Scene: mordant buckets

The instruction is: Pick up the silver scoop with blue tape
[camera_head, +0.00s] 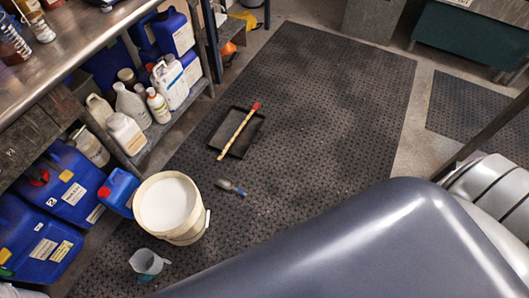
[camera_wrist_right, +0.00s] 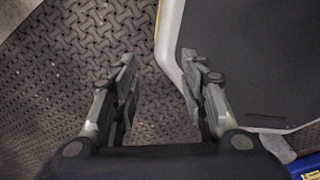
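The silver scoop (camera_head: 227,185) lies on the dark textured floor mat in the head view, right of the white bucket. Its blue-taped handle (camera_head: 241,192) points to the lower right. My right gripper (camera_wrist_right: 160,72) shows in the right wrist view with its two fingers apart and nothing between them, above dark textured matting. I cannot make out the scoop for certain in that view. Neither gripper shows in the head view, so the distance from the right gripper to the scoop cannot be told. My left gripper is out of sight.
A white bucket (camera_head: 184,237) with pale contents and a clear jug (camera_head: 147,263) stand left of the scoop. A black tray (camera_head: 216,143) with a red-tipped yellow stick (camera_head: 238,133) lies beyond it. Shelves of bottles and blue canisters (camera_head: 72,185) line the left. The mat (camera_head: 330,110) is otherwise clear.

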